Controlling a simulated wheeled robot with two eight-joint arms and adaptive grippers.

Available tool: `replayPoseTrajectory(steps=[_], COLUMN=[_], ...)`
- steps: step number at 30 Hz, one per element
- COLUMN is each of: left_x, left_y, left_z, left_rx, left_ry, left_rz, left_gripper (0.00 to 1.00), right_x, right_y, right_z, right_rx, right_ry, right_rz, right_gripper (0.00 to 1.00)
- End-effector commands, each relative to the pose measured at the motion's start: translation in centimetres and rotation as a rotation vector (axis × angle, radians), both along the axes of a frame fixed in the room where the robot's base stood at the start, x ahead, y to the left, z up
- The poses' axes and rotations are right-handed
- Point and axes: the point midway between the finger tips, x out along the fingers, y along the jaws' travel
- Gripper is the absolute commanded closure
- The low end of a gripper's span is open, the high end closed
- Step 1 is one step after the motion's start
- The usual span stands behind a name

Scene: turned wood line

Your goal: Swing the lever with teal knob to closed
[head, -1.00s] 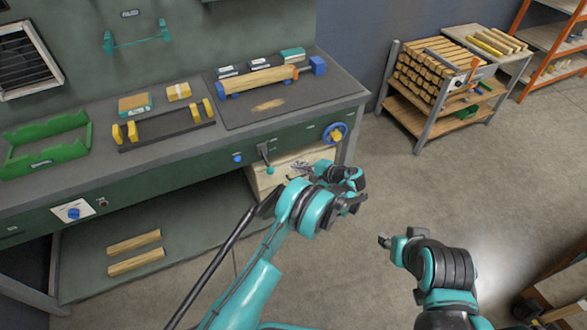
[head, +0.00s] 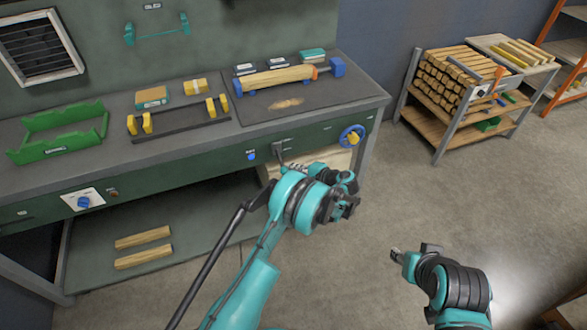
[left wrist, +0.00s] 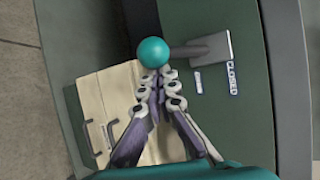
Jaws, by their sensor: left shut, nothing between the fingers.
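The lever with the teal knob is on the green bench front. In the left wrist view the teal knob (left wrist: 153,51) sits at the end of a short grey lever (left wrist: 200,48), which points left from its mount. My right gripper (head: 397,255) is low over the floor, away from the bench.
A wooden drawer box (left wrist: 115,115) stands under the bench front. A cart of wood blanks (head: 465,85) stands at right.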

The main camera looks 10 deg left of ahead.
Motion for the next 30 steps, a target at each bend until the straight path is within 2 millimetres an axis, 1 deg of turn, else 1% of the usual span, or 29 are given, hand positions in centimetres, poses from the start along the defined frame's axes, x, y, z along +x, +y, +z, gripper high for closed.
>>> replayPoseTrajectory(steps=[7,11,23,30], left_x=[0.0,-0.1,-0.3,-0.5], left_y=[0.0,-0.1,-0.1,-0.3], left_z=[0.2,0.6,1.1,1.9], left_rx=[-0.012,-0.044,-0.111,-0.172], left_ry=[0.016,0.064,0.163,0.254], left_rz=[0.000,0.001,0.002,0.001], left_gripper=[1.00,1.00,1.00,1.00], right_x=[0.0,0.0,0.0,0.0], right_y=[0.0,0.0,0.0,0.0], right_z=[0.3,0.8,1.7,2.9], right_rx=[0.000,0.000,0.000,0.000], right_ry=[0.000,0.000,0.000,0.000], right_rz=[0.000,0.000,0.000,0.000], right_gripper=[0.60,0.60,0.60,0.60])
